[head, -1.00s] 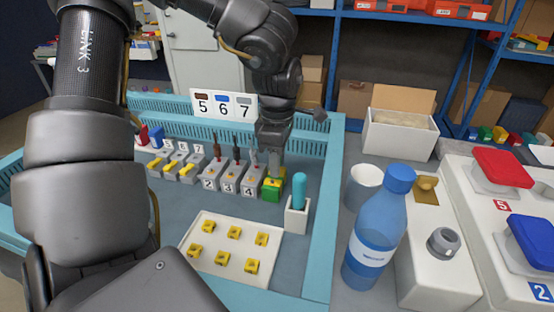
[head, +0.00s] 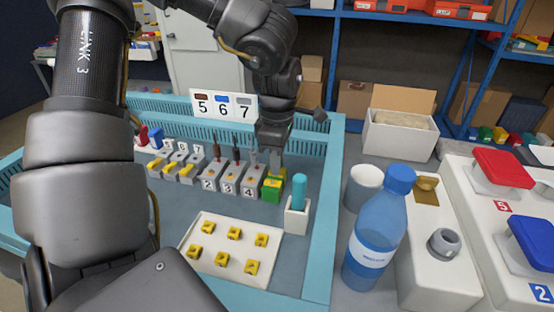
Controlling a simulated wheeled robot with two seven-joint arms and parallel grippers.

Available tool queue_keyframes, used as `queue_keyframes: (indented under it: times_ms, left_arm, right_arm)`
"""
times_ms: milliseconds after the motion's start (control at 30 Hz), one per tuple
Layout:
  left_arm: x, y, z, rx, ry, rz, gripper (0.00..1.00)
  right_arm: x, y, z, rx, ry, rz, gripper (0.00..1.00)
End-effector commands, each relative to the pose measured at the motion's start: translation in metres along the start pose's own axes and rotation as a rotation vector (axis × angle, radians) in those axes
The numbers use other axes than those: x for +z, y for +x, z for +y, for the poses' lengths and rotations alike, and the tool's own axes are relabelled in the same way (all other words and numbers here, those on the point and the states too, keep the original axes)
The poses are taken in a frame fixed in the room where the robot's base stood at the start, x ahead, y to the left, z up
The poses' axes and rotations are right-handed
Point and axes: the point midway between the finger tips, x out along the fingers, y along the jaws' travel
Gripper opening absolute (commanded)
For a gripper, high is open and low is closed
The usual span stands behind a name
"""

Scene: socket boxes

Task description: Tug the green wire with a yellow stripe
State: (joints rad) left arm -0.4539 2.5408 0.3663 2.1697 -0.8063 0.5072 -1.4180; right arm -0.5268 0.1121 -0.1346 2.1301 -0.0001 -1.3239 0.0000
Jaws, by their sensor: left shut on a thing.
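The green block with a yellow part (head: 273,187) stands at the right end of the row of grey socket boxes, next to the box marked 4. My left gripper (head: 275,168) is directly above this block, pointing down. It is shut on a thin thing there, which looks like the wire at the block. The wire itself, including its green colour and yellow stripe, is mostly hidden by the gripper. My right gripper is not in view.
Grey boxes marked 2, 3 and 4 (head: 227,177) stand left of the green block. A white holder with a teal stick (head: 297,216) stands close at its right. A white plate with yellow pieces (head: 223,271) lies in front. A blue bottle (head: 376,238) stands farther right.

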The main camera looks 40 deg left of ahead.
Motion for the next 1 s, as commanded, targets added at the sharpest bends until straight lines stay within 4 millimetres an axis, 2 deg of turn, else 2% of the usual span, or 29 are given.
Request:
queue_keyframes:
  times_ms: [767, 800, 933, 1000]
  left_arm:
    - [0.0004, 0.0027, 0.0, 0.0, 0.001, 0.0, 0.0]
    - [0.0004, 0.0028, 0.0, 0.0, 0.001, 0.0, 0.2]
    - [0.0003, 0.0029, 0.0001, 0.0, 0.0, 0.0, 0.37]
    - [0.0003, 0.0029, 0.0002, 0.001, 0.0, 0.0, 0.4]
  right_arm:
    - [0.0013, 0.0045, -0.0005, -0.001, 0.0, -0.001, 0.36]
    - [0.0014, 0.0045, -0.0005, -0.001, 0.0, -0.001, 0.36]
    - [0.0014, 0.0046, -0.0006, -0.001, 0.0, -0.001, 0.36]
    - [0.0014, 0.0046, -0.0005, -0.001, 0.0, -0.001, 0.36]
